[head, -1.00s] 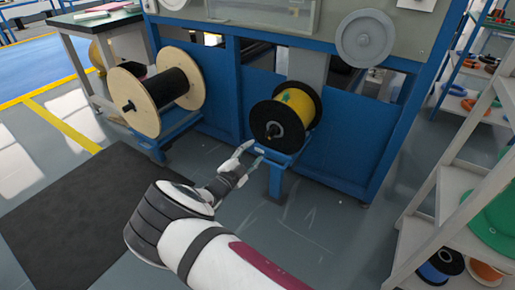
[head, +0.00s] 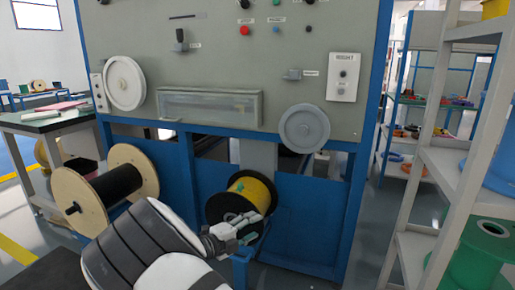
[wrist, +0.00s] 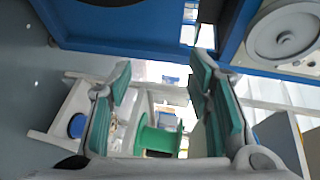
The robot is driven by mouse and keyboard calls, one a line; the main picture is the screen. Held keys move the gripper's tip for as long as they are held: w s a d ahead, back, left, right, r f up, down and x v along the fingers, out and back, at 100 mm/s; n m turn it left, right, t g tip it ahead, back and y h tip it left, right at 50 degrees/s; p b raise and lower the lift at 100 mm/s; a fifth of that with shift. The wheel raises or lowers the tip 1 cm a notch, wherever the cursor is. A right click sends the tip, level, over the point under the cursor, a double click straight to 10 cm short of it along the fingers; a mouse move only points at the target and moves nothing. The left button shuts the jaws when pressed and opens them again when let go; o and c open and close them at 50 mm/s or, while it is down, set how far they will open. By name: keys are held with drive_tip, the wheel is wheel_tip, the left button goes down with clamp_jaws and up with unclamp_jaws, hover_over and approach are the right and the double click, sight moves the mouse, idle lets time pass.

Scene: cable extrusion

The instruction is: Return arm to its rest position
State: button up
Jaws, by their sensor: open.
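My gripper (head: 250,229) is in front of the yellow cable spool (head: 250,187) in the head view, covering its lower right part. The spool has black flanges and sits low at the machine's front. In the wrist view my gripper (wrist: 165,95) shows its two green-padded fingers wide apart with nothing between them. My white and dark grey arm reaches up from the bottom of the head view. Whether the gripper touches the spool cannot be told.
The blue and grey machine (head: 215,60) stands ahead. A wooden-flanged spool of black cable (head: 118,182) is at left. A shelf rack (head: 440,190) with a green spool (head: 475,255) stands close at right; the green spool also shows in the wrist view (wrist: 156,138).

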drive_tip(key=s+d+r+m+g+y, duration=0.2)
drive_tip(key=s+d+r+m+g, duration=0.4)
drive_tip(key=s+d+r+m, duration=0.45)
drive_tip(key=s+d+r+m+g+y, duration=0.1)
drive_tip(key=s+d+r+m+g, duration=0.6)
drive_tip(key=d+m, duration=0.65)
drive_tip(key=s+d+r+m+y, duration=0.1)
drive_tip(key=s+r+m+y, duration=0.1)
drive_tip(key=s+m, duration=0.45)
drive_tip(key=s+d+r+m+y, duration=0.15)
drive_tip(key=s+m, duration=0.25)
drive_tip(key=s, duration=0.6)
drive_tip(key=s+a+f+m+t+y, duration=0.1)
drive_tip(key=s+a+m+y, duration=0.1)
drive_tip(key=s+m, duration=0.5)
drive_tip(key=s+a+f+m+t+y, duration=0.1)
drive_tip(key=s+a+m+y, duration=0.3)
drive_tip(key=s, duration=0.5)
wheel_tip(320, 180, up, 39)
drive_tip(key=d+t+h+p, duration=0.1)
drive_tip(key=t+p, duration=0.2)
drive_tip(key=p, duration=3.3)
drive_tip(key=shift+w+d+f+t, duration=0.15)
drive_tip(key=shift+d+f+t, duration=0.05)
drive_tip(key=shift+d+t, duration=0.1)
drive_tip(key=shift+m, duration=0.25)
drive_tip(key=shift+c, duration=0.2)
